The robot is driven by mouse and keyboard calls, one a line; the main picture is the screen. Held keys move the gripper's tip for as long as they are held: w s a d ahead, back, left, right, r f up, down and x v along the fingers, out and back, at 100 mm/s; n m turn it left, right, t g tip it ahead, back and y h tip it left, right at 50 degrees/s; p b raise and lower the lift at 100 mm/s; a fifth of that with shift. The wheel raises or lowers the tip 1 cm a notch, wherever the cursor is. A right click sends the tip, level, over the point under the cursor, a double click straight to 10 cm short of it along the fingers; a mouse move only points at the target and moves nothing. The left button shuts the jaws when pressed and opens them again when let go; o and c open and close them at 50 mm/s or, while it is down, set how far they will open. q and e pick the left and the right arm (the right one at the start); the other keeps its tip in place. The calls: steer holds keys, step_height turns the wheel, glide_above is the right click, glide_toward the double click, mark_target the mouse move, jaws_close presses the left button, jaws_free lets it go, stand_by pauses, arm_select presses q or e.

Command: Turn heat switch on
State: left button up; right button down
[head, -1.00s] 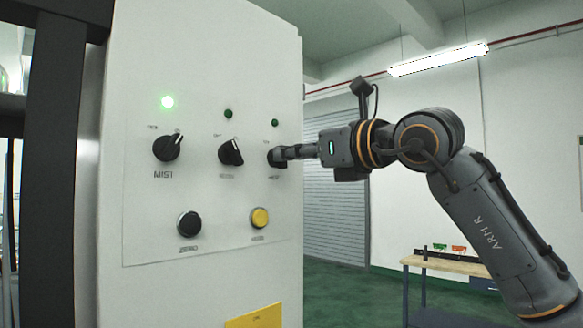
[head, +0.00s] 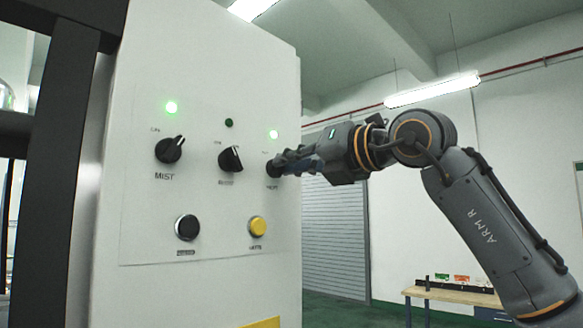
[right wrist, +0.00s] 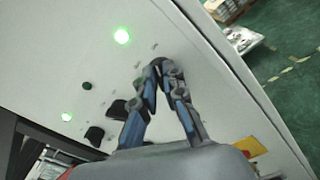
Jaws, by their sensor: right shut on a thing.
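The heat switch (head: 273,168) is a black rotary knob at the right of the row on the white control panel. My right gripper (head: 283,163) is shut on it, coming from the right, and hides much of the knob. The green lamp (head: 274,134) above this switch is lit. My left gripper is not in view.
The mist knob (head: 169,149) has a lit green lamp (head: 171,107). The middle knob (head: 230,159) has a dark lamp (head: 229,123). A black button (head: 187,227) and a yellow button (head: 257,226) sit below. A wooden workbench (head: 455,295) stands at the lower right.

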steer(key=shift+r, duration=0.1)
stand_by(0.3)
steer(key=c, duration=1.4)
jaws_free()
steer(key=shift+d, duration=0.1)
steer(key=v, duration=1.2)
